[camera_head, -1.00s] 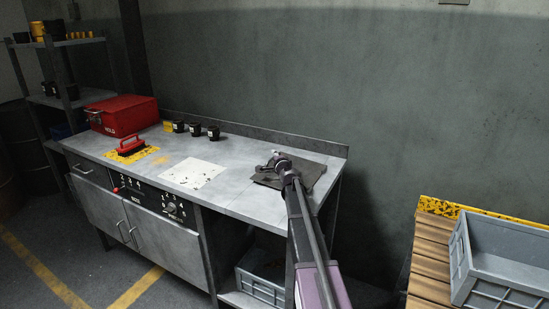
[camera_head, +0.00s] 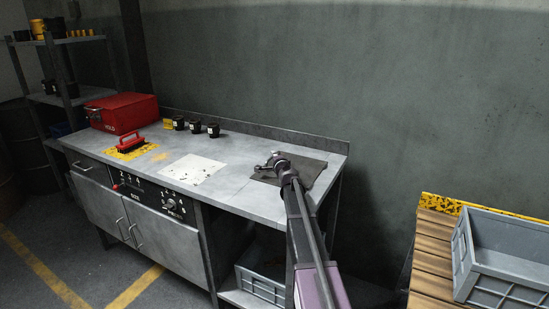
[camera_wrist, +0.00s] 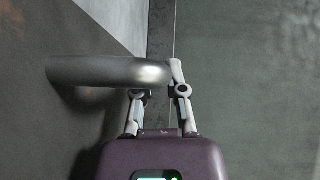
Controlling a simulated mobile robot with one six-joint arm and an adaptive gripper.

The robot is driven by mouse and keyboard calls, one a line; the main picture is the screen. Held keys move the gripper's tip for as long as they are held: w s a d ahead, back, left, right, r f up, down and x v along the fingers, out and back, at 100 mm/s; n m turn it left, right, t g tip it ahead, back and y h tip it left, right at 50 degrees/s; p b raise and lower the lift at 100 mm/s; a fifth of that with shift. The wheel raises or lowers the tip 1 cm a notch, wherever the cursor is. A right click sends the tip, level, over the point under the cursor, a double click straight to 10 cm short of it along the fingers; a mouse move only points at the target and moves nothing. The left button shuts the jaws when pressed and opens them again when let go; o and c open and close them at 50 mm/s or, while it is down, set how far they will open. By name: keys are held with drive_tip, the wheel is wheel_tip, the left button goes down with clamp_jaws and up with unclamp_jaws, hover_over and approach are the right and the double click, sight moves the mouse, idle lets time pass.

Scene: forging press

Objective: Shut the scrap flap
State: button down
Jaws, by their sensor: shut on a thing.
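The scrap flap (camera_head: 314,170) is a dark plate at the right end of the grey bench top. It looks flat or nearly flat there, but I cannot tell if it is fully down. In the wrist view the flap (camera_wrist: 50,25) fills the left side, with a thick rounded metal handle (camera_wrist: 100,70) standing out from it. My gripper (camera_head: 274,164) reaches over the flap. In the wrist view my gripper (camera_wrist: 157,85) is shut on the handle's right end; one finger is partly hidden behind it. My arm covers the flap's near side.
A red box (camera_head: 122,113), a red-handled tool (camera_head: 130,142), small black cups (camera_head: 196,127) and a pale sheet (camera_head: 193,169) are on the bench left of the flap. A grey crate (camera_head: 490,262) stands on slats at right. Another crate (camera_head: 258,285) sits under the bench.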

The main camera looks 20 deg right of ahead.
drive_tip(key=c, duration=0.7)
unclamp_jaws()
drive_tip(key=shift+w+a+f, duration=0.15)
drive_tip(key=shift+a+f, duration=0.05)
drive_tip(key=shift+f, duration=0.05)
drive_tip(key=shift+r, duration=0.1)
drive_tip(key=shift+d, duration=0.15)
drive_tip(key=shift+r, duration=0.1)
